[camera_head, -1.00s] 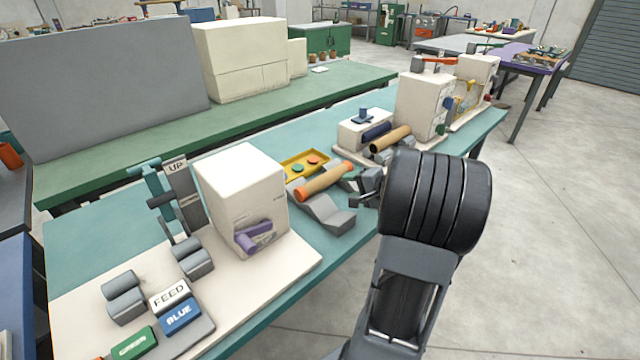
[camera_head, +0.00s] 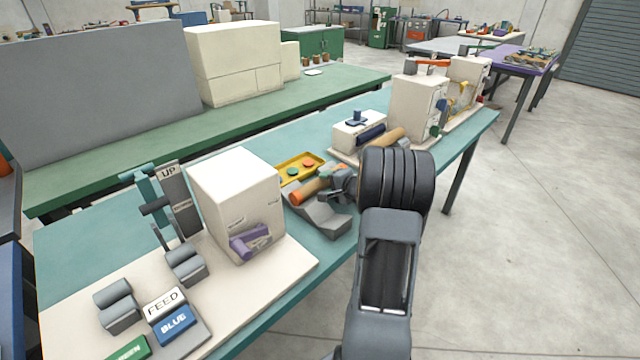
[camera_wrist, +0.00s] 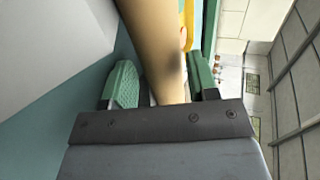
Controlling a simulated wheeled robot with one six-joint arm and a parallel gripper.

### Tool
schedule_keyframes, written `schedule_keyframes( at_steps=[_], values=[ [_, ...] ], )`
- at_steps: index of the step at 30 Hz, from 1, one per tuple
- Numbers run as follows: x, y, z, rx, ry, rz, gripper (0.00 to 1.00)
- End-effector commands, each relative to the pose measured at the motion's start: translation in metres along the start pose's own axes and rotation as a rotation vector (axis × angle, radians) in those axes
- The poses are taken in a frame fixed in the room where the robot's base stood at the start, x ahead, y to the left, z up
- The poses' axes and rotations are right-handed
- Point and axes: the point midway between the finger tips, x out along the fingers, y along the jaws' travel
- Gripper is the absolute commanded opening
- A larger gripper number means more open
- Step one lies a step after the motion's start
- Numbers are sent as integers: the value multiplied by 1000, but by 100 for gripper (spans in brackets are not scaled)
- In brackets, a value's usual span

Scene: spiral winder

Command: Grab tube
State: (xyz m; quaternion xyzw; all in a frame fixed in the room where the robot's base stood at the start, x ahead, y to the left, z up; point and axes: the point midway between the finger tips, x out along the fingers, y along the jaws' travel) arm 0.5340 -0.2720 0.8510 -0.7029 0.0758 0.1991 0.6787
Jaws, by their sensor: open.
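The tan cardboard tube (camera_head: 311,189) with an orange end lies on a grey sloped cradle (camera_head: 318,219) beside the white box machine. My gripper (camera_head: 342,183) is at the tube's right end and hides that end in the head view. In the wrist view the tube (camera_wrist: 156,40) runs between the two green finger pads of my open gripper (camera_wrist: 163,84), with one pad on each side. I cannot tell whether either pad touches it.
The white box machine (camera_head: 235,190) stands close left of the cradle. Another tan tube (camera_head: 385,140) rests on the machine farther back. Clear floor (camera_head: 520,230) lies to the right.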

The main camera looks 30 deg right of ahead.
Motion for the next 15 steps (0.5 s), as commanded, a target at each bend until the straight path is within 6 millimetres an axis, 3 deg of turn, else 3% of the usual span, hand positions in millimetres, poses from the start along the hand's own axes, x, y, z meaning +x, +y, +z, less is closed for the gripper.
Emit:
schedule_keyframes(
  at_steps=[6,15],
  values=[
    [20,0,0,0,0,1,54],
    [22,0,0,-1,0,0,51]
  ],
)
